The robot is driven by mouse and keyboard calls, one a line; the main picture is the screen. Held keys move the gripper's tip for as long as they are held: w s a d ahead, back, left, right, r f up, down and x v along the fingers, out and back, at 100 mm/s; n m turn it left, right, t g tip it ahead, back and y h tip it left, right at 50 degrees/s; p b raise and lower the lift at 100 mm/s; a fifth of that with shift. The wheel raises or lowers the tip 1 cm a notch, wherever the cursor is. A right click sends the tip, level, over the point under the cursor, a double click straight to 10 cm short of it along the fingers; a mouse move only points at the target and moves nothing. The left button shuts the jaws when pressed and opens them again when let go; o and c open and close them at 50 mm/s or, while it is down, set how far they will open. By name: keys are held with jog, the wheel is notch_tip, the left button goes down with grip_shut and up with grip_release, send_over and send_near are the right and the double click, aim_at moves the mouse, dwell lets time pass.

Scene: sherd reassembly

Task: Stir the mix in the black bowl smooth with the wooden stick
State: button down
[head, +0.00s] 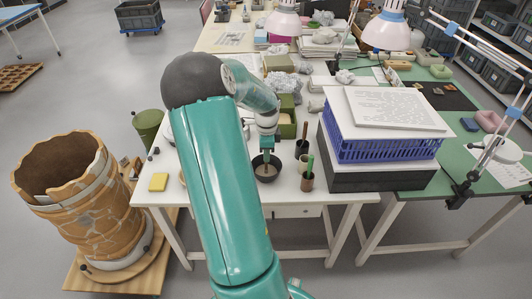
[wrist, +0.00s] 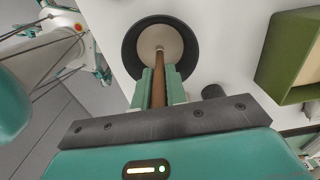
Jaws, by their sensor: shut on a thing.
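The black bowl (head: 258,176) stands on the white table near its front edge. In the wrist view the black bowl (wrist: 131,51) holds a smooth-looking beige mix (wrist: 172,38). My gripper (wrist: 158,80) is shut on the brown wooden stick (wrist: 159,88), which runs from between the fingers to the mix. The stick's far tip meets the mix near the middle of the bowl. In the head view my gripper (head: 266,150) is above the bowl, and the stick is mostly too small to make out.
Dark and brown cups with tools (head: 307,182) stand just right of the bowl. A yellow sponge (head: 158,182) lies at the left. A green box (wrist: 285,55) is near the bowl. A large cracked pot (head: 75,205) stands left of the table.

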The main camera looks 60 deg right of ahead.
jog(key=shift+r, duration=4.75)
